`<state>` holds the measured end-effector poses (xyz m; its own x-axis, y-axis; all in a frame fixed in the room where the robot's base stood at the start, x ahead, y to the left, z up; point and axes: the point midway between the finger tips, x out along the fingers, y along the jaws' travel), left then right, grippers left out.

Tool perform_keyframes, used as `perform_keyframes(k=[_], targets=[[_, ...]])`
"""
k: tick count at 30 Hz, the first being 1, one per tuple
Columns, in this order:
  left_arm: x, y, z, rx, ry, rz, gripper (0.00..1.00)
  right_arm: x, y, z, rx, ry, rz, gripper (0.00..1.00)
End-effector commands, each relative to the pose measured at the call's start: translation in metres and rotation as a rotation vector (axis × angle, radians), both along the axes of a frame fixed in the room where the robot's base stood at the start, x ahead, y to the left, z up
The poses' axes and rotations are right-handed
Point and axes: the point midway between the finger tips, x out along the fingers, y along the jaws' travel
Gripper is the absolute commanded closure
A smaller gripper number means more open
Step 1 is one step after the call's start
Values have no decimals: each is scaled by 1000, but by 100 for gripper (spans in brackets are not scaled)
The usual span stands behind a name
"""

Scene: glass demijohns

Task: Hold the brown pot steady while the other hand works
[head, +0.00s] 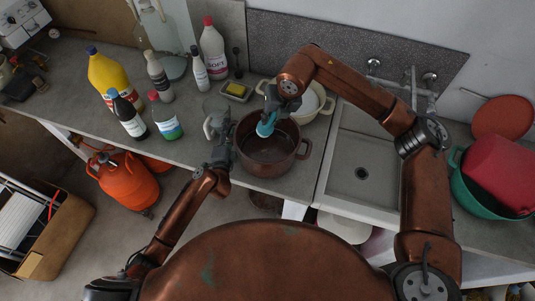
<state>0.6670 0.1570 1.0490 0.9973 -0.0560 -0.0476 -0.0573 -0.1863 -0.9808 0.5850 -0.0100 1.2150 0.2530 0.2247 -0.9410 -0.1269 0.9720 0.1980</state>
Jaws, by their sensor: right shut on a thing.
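The brown pot (265,170) stands upright on the counter in the head view, left of the sink. Its right handle shows; its left side is partly behind my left gripper. My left gripper (221,152) is at the pot's left rim, and I cannot tell whether its fingers are closed on the handle there. My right gripper (271,106) comes down over the back of the pot. It is shut on a light-blue tool (266,126), whose lower end is over or inside the pot; whether it touches the pot's inside is unclear.
A pale bowl (321,111) sits behind the pot, partly hidden by my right arm. A yellow sponge in a dish (236,90) and several bottles stand to the left and back. The sink (362,165) is right of the pot.

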Motion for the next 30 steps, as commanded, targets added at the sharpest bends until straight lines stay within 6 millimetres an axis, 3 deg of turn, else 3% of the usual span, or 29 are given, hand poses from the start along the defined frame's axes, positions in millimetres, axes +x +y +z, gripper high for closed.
perform_keyframes(k=[15, 21, 30], targets=[[-96, 5, 3, -2, 2, 1, 65, 0, 0, 0, 0, 0, 0, 100], [-112, 7, 5, 0, 1, 1, 65, 0, 0, 0, 0, 0, 0, 100], [-114, 7, 5, 0, 1, 0, 65, 0, 0, 0, 0, 0, 0, 100]])
